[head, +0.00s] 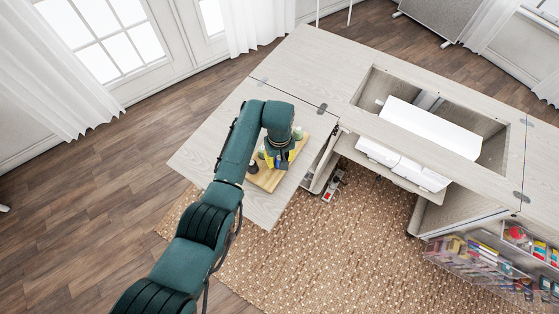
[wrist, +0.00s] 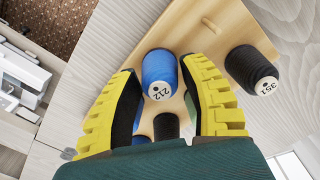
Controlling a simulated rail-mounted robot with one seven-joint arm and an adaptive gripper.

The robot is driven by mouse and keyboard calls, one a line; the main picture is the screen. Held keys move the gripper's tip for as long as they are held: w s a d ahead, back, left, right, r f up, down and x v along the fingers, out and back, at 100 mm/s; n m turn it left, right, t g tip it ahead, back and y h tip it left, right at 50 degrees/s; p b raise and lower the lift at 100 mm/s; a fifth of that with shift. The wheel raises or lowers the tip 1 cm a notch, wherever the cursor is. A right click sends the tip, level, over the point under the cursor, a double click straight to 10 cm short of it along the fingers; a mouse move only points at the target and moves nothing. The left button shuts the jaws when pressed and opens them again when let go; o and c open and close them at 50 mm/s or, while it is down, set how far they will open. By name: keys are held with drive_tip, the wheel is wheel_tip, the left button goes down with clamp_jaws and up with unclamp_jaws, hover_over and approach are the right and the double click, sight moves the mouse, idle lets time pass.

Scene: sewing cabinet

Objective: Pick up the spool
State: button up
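In the wrist view a blue spool (wrist: 159,68) with a white end marked 212 lies between the yellow-and-black fingers of my gripper (wrist: 162,72). The fingers are spread, with a visible gap on each side of the spool. A black spool marked 351 (wrist: 252,70) is to the right, outside the fingers. Another black spool (wrist: 166,126) shows lower between the fingers, partly hidden by my gripper. The spools are on a light wooden rack (head: 265,181) on the table's left leaf. In the head view my arm hides much of the rack and the gripper's fingertips.
The pale wooden leaf (head: 205,155) around the rack is mostly clear. A greenish spool (head: 298,133) stands at the rack's far end. The cabinet's recess with a white machine (head: 430,128) is to the right. Clear boxes of supplies (head: 480,262) hang at lower right.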

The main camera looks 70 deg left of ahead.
drive_tip(key=c, duration=0.5)
wheel_tip(320, 180, up, 10)
drive_tip(key=p, duration=0.2)
